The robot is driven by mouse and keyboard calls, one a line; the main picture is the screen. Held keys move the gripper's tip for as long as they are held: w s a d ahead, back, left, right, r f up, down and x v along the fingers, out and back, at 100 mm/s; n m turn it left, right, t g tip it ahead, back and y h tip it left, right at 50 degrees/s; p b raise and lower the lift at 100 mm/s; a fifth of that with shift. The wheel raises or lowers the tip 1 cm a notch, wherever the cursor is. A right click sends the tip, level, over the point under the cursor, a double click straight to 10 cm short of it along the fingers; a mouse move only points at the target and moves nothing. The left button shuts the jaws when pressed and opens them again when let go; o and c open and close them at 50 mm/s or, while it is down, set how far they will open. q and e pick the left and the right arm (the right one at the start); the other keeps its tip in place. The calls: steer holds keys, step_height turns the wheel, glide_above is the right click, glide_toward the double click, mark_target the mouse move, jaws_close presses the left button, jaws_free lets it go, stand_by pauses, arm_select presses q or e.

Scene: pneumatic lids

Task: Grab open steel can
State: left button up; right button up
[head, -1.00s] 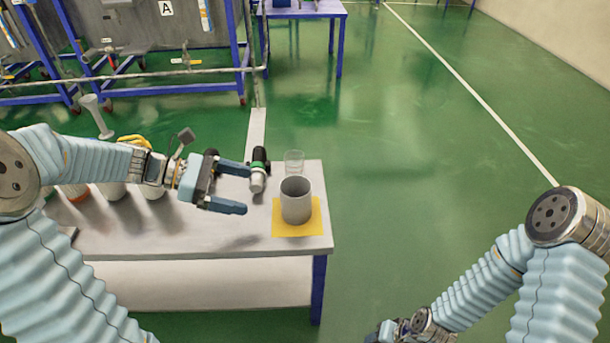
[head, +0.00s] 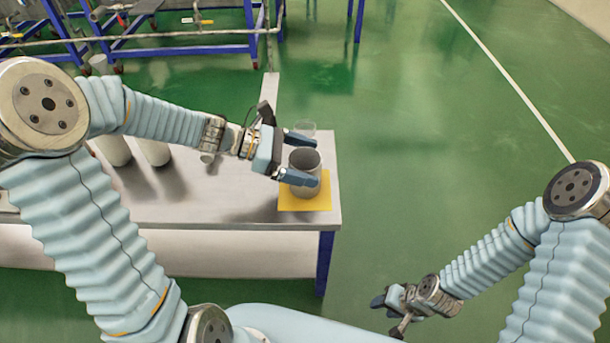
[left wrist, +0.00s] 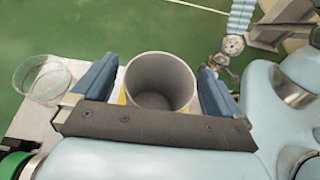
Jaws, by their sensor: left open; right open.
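The open steel can (head: 305,161) stands upright on a yellow square mat (head: 322,202) at the right end of the table. It is grey and its open top faces up. My left gripper (head: 308,159) is open, with one finger on the far side of the can and one on the near side. In the left wrist view the can (left wrist: 160,82) sits between the two spread fingers, with a small gap visible on each side. My right gripper (head: 388,299) is low at the right, away from the table; its fingers are small in view.
A clear glass (head: 306,128) stands just behind the can, and also shows in the left wrist view (left wrist: 45,82). White cylinders (head: 113,150) stand further left on the table (head: 215,205). The green floor right of the table is clear.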

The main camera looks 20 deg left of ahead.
arm_select(q)
steer(key=shift+x, duration=1)
steer(key=shift+c, duration=0.3)
steer(key=c, duration=1)
